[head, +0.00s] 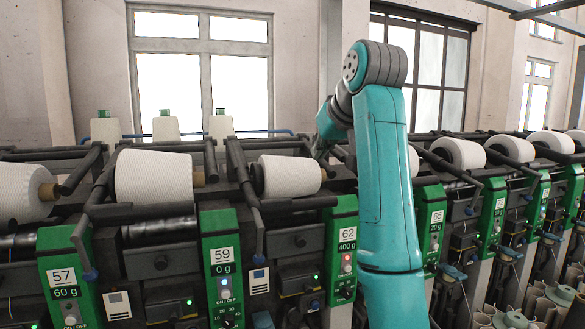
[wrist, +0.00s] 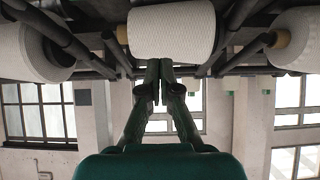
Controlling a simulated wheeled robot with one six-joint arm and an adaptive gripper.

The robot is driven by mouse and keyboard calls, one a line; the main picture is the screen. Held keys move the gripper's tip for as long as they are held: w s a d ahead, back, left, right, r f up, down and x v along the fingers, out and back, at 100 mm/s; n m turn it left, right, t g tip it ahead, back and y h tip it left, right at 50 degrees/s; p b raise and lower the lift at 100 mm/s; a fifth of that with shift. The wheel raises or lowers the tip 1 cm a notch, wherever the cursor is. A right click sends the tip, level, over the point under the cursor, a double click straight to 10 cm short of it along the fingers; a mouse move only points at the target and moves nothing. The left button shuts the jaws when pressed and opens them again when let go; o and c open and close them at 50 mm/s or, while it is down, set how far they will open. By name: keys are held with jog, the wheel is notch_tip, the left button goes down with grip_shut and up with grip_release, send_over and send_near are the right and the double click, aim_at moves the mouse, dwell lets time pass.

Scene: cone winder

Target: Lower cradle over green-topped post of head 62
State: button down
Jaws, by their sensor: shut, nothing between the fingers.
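The head 62 panel (head: 347,240) is a green-topped front post reading 62 and 400 g, right of centre in the head view. A white yarn cone (head: 290,176) lies left of it, held in a dark cradle with an arm (head: 243,178) at its left end. The cradle's right side is partly hidden by my teal arm. Contact cannot be told.
Head 59 (head: 222,265) and head 57 (head: 65,290) stand left with their own cones. Head 65 (head: 430,225) and more heads run off right. Green-capped pale blocks (head: 165,128) stand behind the machine. Dark cradle bars (wrist: 235,35) flank the gripper closely in the wrist view.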

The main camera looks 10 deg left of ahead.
jog(key=r, duration=0.1)
jog(key=s+d+r, duration=0.1)
jog(key=r, duration=0.1)
jog(key=s+r, duration=0.1)
jog(key=r, duration=0.1)
jog(key=shift+s+d, duration=0.2)
jog(key=shift+d, duration=0.1)
